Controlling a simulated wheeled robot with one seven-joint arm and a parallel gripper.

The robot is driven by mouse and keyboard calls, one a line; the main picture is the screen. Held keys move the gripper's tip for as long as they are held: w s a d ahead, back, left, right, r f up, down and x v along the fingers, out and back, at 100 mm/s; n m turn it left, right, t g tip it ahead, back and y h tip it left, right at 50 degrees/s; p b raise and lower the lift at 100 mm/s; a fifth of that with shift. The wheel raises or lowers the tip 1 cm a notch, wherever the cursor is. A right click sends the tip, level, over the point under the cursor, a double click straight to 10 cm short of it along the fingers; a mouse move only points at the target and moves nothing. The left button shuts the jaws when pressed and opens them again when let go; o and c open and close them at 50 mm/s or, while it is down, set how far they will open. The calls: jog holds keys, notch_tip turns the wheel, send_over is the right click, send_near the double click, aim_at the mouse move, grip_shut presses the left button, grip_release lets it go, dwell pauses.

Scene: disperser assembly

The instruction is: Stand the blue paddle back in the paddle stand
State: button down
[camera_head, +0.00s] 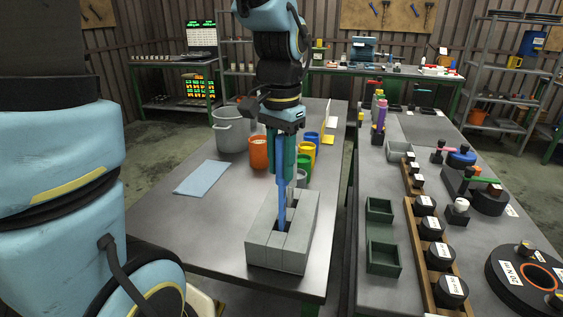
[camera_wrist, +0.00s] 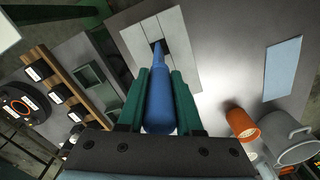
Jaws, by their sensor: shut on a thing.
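My gripper (camera_head: 283,158) is shut on the blue paddle (camera_head: 281,205) and holds it upright above the grey paddle stand (camera_head: 271,257). The paddle's lower end is at a dark slot in the stand's top. In the wrist view, the paddle (camera_wrist: 160,95) lies between my green fingers (camera_wrist: 160,85) and points at the slot in the stand (camera_wrist: 132,38). I cannot tell how deep the paddle's tip is in the slot, or whether it touches the sides.
Behind the stand are an orange cup (camera_head: 258,154), a grey pot (camera_head: 231,133), and green and yellow cups (camera_head: 308,152). A light blue cloth (camera_head: 203,178) lies at left. Another bench at right carries green trays (camera_head: 383,257) and labelled black weights (camera_head: 440,256).

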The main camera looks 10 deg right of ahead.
aim_at(281, 135)
jog(key=shift+f+b, duration=2.05)
jog(key=shift+f, duration=0.95)
jog(key=c, duration=0.5)
grip_release()
jog(key=shift+r, duration=0.15)
notch_tip(281, 135, up, 10)
jog(key=shift+r+b, duration=0.1)
jog(key=shift+b, duration=0.35)
jog(key=shift+r, duration=0.2)
